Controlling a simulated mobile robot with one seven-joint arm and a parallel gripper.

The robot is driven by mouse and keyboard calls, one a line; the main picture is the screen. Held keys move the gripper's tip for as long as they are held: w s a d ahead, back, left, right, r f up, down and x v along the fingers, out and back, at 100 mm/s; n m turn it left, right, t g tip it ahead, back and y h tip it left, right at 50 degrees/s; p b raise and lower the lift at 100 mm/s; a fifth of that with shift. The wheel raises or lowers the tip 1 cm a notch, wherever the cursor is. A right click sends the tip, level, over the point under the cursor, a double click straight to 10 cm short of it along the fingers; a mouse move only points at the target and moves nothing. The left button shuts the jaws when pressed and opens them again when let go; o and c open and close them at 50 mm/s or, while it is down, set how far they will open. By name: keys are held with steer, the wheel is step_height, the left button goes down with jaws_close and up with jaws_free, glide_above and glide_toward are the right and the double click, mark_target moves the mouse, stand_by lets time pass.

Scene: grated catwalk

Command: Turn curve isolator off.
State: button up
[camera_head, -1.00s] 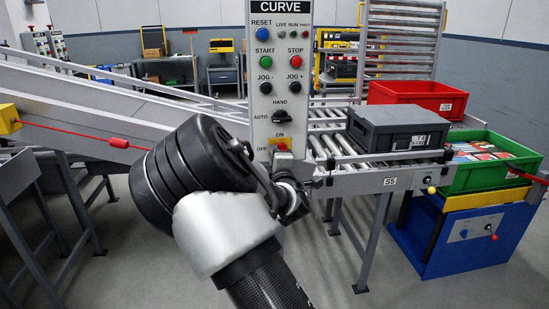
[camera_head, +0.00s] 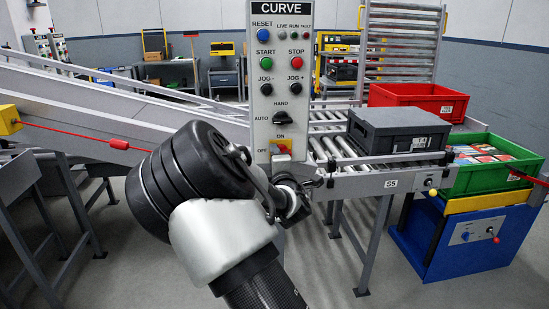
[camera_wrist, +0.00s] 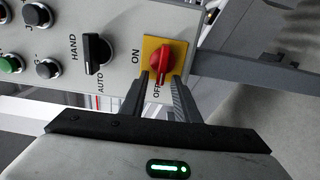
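The curve isolator is a red rotary knob (camera_wrist: 163,62) on a yellow plate, low on the grey control panel (camera_head: 263,100). Its handle in the wrist view points towards the OFF label, not the ON label. In the head view the yellow plate (camera_head: 282,147) shows just above my wrist, with the knob small there. My gripper (camera_wrist: 160,80) faces the knob, its two fingers apart with a gap between them. The handle's lower end shows between the fingertips; I cannot tell whether they touch it. In the head view my arm hides the fingers.
The black HAND/AUTO selector (camera_wrist: 96,52) sits beside the isolator, with push buttons beyond it. A roller conveyor (camera_head: 330,150) carries a dark grey crate (camera_head: 385,135) right of the panel. A red crate (camera_head: 415,96) and green crate (camera_head: 490,176) stand farther right.

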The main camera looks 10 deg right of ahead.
steer(key=s+p, duration=0.2)
steer(key=s, duration=1.5)
steer(key=shift+s, duration=0.25)
steer(key=d+f+m+g+h, duration=0.2)
steer(key=d+f+m+g, duration=0.2)
steer(key=m, duration=0.3)
steer(key=s+r+m+g+y, duration=0.1)
steer(key=s+r+m+g, duration=0.25)
steer(key=s, duration=0.55)
steer(key=s+a+r+m+g, duration=0.1)
steer(key=s+r+m+g, duration=0.2)
steer(key=s, duration=0.6)
steer(key=s+r+m+g+y, duration=0.1)
steer(key=s+r+m+g, duration=0.15)
steer(key=s+m, duration=0.45)
step_height(320, 180, up, 20)
steer(key=s+n+p, duration=0.2)
steer(key=p, duration=1.7)
steer(key=shift+a+f+t+p, duration=0.2)
steer(key=shift+t+p, duration=0.1)
steer(key=shift+p, duration=0.05)
steer(key=shift+s, duration=0.1)
